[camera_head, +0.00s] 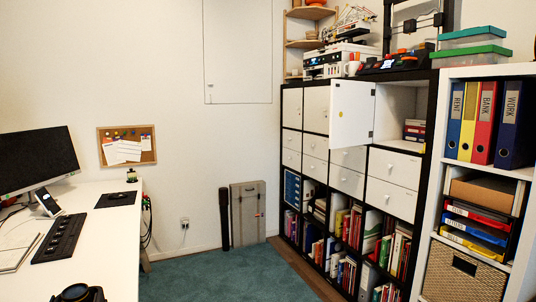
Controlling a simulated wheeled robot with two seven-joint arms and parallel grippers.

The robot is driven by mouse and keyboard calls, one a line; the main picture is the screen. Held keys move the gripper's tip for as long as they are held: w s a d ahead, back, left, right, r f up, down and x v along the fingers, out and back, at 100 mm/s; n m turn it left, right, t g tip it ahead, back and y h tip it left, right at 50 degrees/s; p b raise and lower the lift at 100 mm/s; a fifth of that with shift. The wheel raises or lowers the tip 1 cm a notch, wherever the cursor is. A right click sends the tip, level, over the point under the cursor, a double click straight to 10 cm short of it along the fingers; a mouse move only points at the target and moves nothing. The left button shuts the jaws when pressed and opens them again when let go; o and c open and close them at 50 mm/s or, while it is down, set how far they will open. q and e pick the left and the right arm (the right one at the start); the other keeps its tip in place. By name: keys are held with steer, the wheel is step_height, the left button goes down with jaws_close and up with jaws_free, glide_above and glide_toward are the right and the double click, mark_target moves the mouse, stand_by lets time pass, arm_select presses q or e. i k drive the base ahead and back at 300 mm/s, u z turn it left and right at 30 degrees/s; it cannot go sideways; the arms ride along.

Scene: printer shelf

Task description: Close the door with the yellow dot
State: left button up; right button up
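The white door (353,114) with a small yellowish dot near its left edge stands open on the dark shelf unit (425,160). It sticks out into the room from its hinge side on the right, where small hinges show. To the right of it is an open compartment (396,105) with red and dark boxes (414,130) inside. The open door hides part of the compartment front behind it. Neither of my grippers is in view.
Closed white doors (316,110) and drawers (394,170) fill the unit around it, with books below. A printer (340,60) stands on top. A white binder shelf (440,170) stands at right, a desk (110,225) at left. Teal carpet (220,275) between is clear.

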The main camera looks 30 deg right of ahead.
mark_target(353, 102)
steer(key=k, duration=1.4)
steer(key=z, duration=0.5)
steer(key=i, duration=5.45)
steer(key=z, duration=2.55)
